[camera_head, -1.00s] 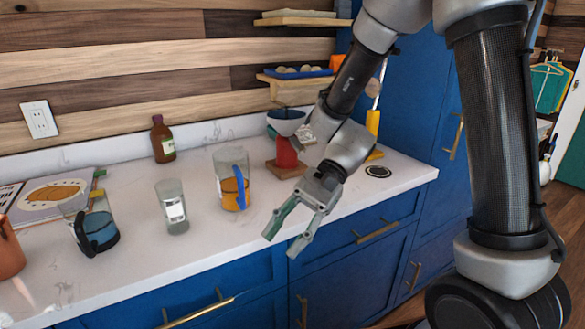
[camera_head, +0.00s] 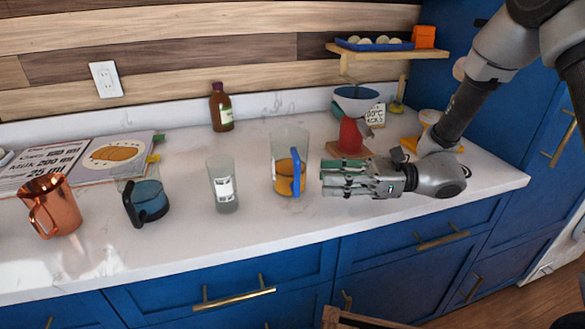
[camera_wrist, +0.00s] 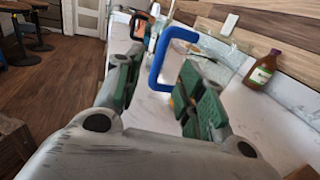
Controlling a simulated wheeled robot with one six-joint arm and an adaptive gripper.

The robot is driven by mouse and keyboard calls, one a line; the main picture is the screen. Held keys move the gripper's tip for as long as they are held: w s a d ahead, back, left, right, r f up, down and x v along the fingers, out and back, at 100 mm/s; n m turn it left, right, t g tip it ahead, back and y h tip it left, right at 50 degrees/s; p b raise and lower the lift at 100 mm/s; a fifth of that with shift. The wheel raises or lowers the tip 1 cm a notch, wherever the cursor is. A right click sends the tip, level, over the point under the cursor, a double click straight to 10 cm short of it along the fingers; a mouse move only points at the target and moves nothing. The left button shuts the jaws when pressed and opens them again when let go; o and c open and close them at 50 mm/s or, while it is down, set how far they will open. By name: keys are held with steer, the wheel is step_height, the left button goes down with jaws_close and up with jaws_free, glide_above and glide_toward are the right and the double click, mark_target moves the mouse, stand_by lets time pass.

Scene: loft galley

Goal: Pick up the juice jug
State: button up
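The juice jug (camera_head: 287,182) is a clear jug with orange juice in its lower part and a blue handle. It stands upright on the white counter. My gripper (camera_head: 324,178) is level, just right of the jug, with its fingertips pointing at the handle. In the wrist view the blue handle (camera_wrist: 155,62) shows ahead, between the two spread green-padded fingers. The gripper is open and empty. I cannot tell whether a fingertip touches the handle. Much of the jug's body is hidden in the wrist view.
A labelled glass (camera_head: 223,187) stands left of the jug. Further left are a blue jug with a black handle (camera_head: 150,200) and a copper mug (camera_head: 60,208). A brown bottle (camera_head: 221,110) stands behind. A red stand with a bowl (camera_head: 352,132) is close behind my gripper.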

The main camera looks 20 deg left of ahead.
mark_target(297, 194)
steer(key=shift+x, duration=3.8)
jaws_close()
